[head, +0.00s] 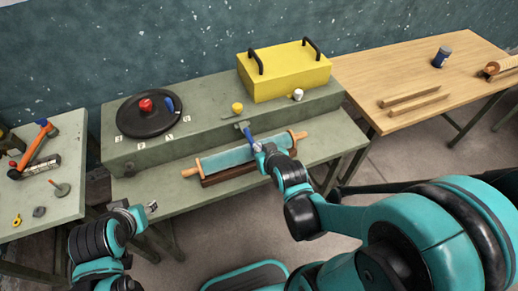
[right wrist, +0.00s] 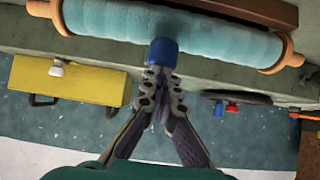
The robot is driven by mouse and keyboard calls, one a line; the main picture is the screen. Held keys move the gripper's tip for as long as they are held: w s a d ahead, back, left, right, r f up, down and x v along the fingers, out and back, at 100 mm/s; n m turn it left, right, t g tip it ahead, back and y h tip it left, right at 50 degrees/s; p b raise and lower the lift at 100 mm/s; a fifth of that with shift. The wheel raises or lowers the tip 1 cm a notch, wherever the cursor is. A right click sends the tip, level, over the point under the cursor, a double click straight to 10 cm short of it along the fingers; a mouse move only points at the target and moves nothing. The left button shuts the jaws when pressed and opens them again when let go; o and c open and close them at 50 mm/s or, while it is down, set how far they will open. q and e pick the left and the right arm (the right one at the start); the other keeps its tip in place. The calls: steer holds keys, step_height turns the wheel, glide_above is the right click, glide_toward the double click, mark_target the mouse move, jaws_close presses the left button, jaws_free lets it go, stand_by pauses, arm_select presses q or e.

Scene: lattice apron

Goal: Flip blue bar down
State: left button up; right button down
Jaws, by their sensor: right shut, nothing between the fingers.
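The blue bar (head: 247,132) sticks out from a bracket on the front of the grey-green raised bench part, angled toward me. Its blue end (right wrist: 163,51) shows in the right wrist view, just beyond my fingertips. My right gripper (head: 258,147) is shut with nothing between its fingers. Its fingertips (right wrist: 161,75) are close to the bar's end; I cannot tell whether they touch it. My left gripper (head: 151,207) is low at the left, away from the bar; its fingers are too small to judge.
A teal roll with wooden handles (head: 225,159) lies under the bar, also in the wrist view (right wrist: 200,32). A yellow box (head: 285,70), a yellow knob (head: 237,107), a white knob (head: 297,94) and a black disc (head: 145,116) sit on the raised part. Side tables stand left and right.

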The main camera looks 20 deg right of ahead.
steer(key=f, duration=0.1)
steer(key=s+f+b, duration=0.1)
steer(key=shift+f, duration=0.35)
steer(key=shift+w+f, duration=0.15)
steer(key=shift+w, duration=0.15)
